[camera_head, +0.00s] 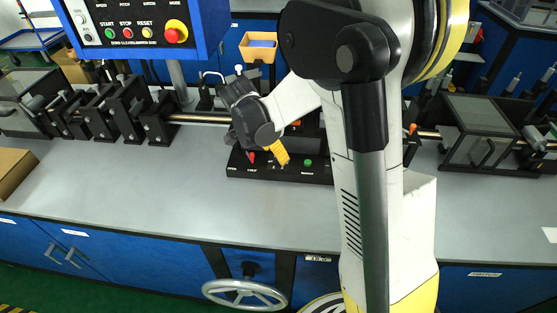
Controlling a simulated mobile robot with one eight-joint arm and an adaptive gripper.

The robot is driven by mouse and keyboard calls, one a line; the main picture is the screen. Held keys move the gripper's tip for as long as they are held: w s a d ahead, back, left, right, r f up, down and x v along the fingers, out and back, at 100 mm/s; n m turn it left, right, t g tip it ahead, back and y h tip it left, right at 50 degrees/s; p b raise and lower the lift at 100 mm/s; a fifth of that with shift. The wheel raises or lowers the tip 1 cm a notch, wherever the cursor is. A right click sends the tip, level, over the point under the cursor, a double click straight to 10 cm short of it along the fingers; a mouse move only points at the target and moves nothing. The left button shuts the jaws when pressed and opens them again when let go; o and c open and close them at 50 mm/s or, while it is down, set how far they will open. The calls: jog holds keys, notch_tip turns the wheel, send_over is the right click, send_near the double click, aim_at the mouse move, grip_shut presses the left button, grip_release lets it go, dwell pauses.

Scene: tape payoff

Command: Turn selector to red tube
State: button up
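A low black control panel (240,172) lies on the grey bench top. A small red control (251,157) is on its left part and a green button (308,163) on its right part. Small white labels run along its front edge, too small to read. My gripper (280,158) reaches down over the panel's middle, its yellow fingertips between the red control and the green button. The fingers overlap in this view, so their gap is hidden. Whether they touch a selector there I cannot tell. No red tube is clearly visible.
A blue control box (140,25) with coloured buttons and a red stop knob (176,35) hangs at upper left. Black brackets (157,118) carry a rod behind the panel. An orange bin (258,47) stands farther back. The front bench top (150,195) is clear; a handwheel (245,294) sits below.

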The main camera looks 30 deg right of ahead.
jog(key=shift+b+x, duration=0.45)
jog(key=shift+x, duration=1.35)
jog(key=shift+c, duration=0.3)
grip_shut()
